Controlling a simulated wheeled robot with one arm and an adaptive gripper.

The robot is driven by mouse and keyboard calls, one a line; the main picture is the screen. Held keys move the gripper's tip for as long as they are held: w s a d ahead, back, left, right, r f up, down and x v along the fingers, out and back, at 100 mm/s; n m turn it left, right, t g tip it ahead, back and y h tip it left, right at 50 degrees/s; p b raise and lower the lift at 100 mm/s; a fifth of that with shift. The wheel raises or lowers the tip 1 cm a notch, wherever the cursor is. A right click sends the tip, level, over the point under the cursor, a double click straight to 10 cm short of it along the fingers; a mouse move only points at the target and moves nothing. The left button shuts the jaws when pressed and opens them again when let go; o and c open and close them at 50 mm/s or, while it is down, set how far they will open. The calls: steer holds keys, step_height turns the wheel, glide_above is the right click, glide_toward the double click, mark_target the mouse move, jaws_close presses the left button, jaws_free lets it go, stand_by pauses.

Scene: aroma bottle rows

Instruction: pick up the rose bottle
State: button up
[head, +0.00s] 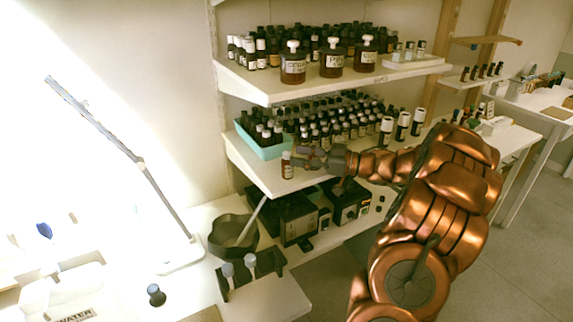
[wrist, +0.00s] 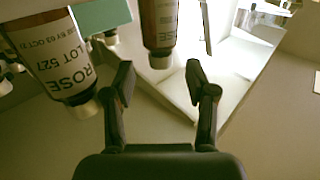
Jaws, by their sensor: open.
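In the wrist view, which looks upside down, a brown bottle labelled ROSE (wrist: 52,55) stands close at the left, its cap beside my left finger. A second brown bottle (wrist: 158,22) shows cap downward at top middle, beyond the gap between my fingers; its label is mostly cut off. My gripper (wrist: 158,80) is open, with nothing between the fingers. In the head view my gripper (head: 306,158) reaches left over the middle shelf, just right of a small amber bottle (head: 287,166) near the shelf's front edge. I cannot tell which wrist-view bottle this is.
A teal tray (head: 262,150) of bottles stands behind the small amber bottle. Rows of dark bottles (head: 325,130) fill the shelf behind my gripper. The upper shelf (head: 280,93) overhangs with large jars. Dark boxes (head: 290,215) sit below.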

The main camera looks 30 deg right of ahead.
mark_target(288, 153)
steer(key=shift+p+x, duration=0.6)
steer(key=shift+x, duration=1.4)
jaws_close()
